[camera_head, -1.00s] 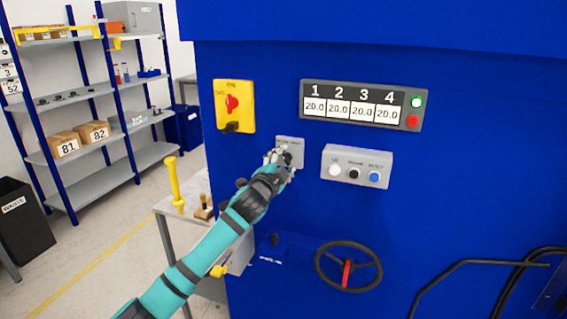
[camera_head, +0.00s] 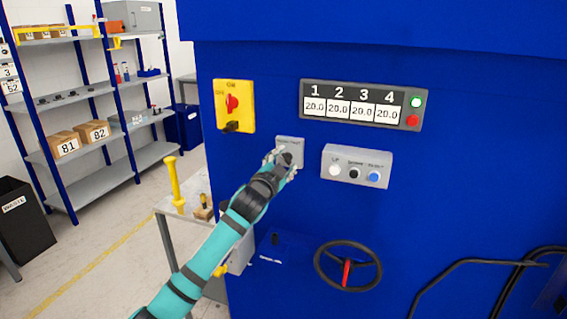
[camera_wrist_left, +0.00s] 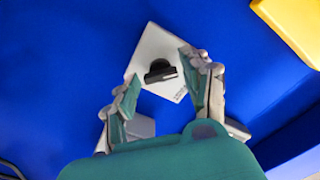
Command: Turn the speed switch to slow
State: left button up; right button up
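The speed switch is a black knob (camera_wrist_left: 160,70) on a small light-grey plate (camera_wrist_left: 151,48), mounted on the blue machine. In the head view the top of the plate (camera_head: 289,141) shows above my left gripper (camera_head: 281,160), which hides most of the knob. In the left wrist view my left gripper (camera_wrist_left: 163,88) is open, with one finger on each side of the plate. The knob lies between and just beyond the fingertips, with gaps on both sides. Lettering on the plate is too small to read. My right gripper is not in view.
A yellow panel with a red switch (camera_head: 232,103) is left of the plate. A grey button box (camera_head: 356,166) is close on the right, below a numbered display (camera_head: 363,105). A black handwheel (camera_head: 347,267) is lower down. A side table (camera_head: 168,218) stands left of the machine.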

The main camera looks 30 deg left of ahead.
pick_arm(q)
jog(key=shift+o, duration=0.8)
jog(key=v, duration=1.2)
